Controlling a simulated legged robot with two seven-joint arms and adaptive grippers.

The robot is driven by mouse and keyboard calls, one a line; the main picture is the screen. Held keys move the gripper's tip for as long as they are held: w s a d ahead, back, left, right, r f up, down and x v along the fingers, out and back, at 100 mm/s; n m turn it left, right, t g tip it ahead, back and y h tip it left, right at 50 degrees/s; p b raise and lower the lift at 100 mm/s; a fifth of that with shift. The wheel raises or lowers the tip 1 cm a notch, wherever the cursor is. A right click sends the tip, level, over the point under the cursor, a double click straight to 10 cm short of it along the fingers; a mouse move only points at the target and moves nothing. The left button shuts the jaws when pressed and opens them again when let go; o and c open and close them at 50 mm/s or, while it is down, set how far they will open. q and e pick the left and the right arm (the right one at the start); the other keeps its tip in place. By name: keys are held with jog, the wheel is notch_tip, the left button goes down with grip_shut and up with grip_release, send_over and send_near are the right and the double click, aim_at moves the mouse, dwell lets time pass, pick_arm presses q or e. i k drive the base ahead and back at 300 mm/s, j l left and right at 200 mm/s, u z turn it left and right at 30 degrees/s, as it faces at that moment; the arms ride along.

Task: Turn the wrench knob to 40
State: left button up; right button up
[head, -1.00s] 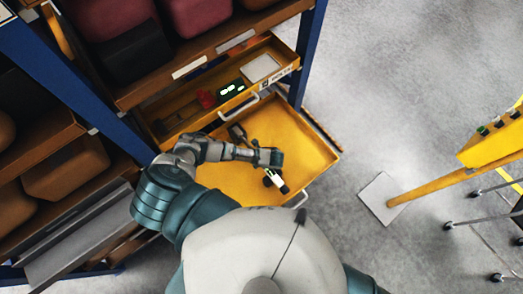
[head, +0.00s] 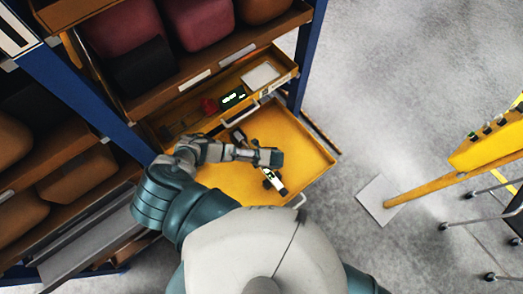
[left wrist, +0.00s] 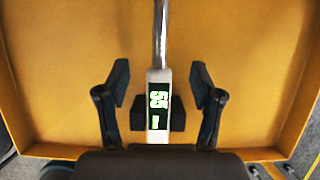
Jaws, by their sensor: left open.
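The wrench lies in the open yellow drawer (head: 310,160). In the head view its pale body (head: 278,184) shows just beyond my left gripper (head: 268,180), partly covered by my arm. In the left wrist view the wrench's metal shaft (left wrist: 161,35) runs up the middle, and its display (left wrist: 158,105) shows sideways green digits that look like 55, not certain. My left gripper (left wrist: 159,83) is open, one finger on each side of the wrench, with gaps on both sides. A dark block (left wrist: 178,115) sits by the display. The knob cannot be made out. My right gripper is not in view.
A shallower drawer above holds a green-lit display (head: 232,97), a red item (head: 209,105) and a pale square (head: 260,76). Shelves with castings (head: 200,22) stand at left. A yellow stand (head: 430,183) is at right.

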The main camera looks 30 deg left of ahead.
aim_at(283, 192)
jog(key=k+l, duration=0.75)
jog(key=k, duration=0.1)
